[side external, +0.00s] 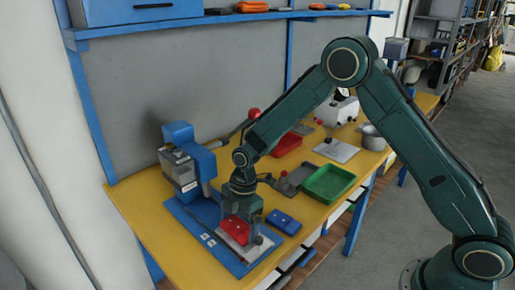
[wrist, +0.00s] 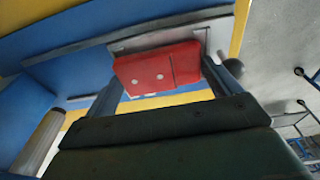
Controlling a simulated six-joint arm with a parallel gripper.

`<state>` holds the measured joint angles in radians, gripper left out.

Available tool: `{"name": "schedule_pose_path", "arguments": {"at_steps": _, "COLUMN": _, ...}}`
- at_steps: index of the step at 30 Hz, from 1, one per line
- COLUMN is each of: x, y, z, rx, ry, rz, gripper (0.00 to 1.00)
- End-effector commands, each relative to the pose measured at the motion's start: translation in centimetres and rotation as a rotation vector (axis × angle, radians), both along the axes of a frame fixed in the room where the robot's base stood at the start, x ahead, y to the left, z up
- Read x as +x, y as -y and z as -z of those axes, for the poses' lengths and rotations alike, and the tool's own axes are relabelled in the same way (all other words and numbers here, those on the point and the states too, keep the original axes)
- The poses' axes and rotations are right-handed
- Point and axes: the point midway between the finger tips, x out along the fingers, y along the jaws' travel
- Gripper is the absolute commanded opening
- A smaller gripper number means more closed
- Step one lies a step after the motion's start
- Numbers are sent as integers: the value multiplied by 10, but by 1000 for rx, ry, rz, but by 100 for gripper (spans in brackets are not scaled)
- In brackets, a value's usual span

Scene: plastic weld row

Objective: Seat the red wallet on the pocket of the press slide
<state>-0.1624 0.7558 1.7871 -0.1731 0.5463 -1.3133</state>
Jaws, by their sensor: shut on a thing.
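The red wallet (side external: 235,230) is a flat red piece, and the wrist view shows its face with two pale round studs and a seam (wrist: 158,68). My gripper (side external: 241,220) is shut on it, with one finger at each side in the wrist view (wrist: 160,78). The wallet is over the pale plate of the press slide (side external: 254,250), which also shows behind it in the wrist view (wrist: 200,34). I cannot tell whether the wallet touches the plate. The pocket is hidden under the wallet and gripper.
The blue press (side external: 184,150) stands on a blue base (side external: 197,225) left of my gripper. A dark blue wallet (side external: 284,222) lies close to the right. A green tray (side external: 329,183) and a red tray (side external: 287,145) are farther back on the yellow bench.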

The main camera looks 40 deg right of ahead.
Motion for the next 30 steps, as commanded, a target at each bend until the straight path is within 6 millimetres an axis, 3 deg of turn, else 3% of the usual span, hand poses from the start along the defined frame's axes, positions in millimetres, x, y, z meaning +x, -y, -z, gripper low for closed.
{"name": "schedule_pose_path", "arguments": {"at_steps": 1, "x": -12, "y": 0, "z": 8, "rx": -5, "ry": -38, "rz": -7, "gripper": 96}}
{"name": "schedule_pose_path", "arguments": {"at_steps": 2, "x": -12, "y": 0, "z": 8, "rx": -5, "ry": -38, "rz": -7, "gripper": 100}}
{"name": "schedule_pose_path", "arguments": {"at_steps": 14, "x": -11, "y": 1, "z": -2, "rx": -2, "ry": -34, "rz": -7, "gripper": 100}}
{"name": "schedule_pose_path", "arguments": {"at_steps": 20, "x": -9, "y": 4, "z": -26, "rx": 0, "ry": -24, "rz": -6, "gripper": 100}}
{"name": "schedule_pose_path", "arguments": {"at_steps": 30, "x": -5, "y": 13, "z": -84, "rx": 0, "ry": -9, "rz": -2, "gripper": 100}}
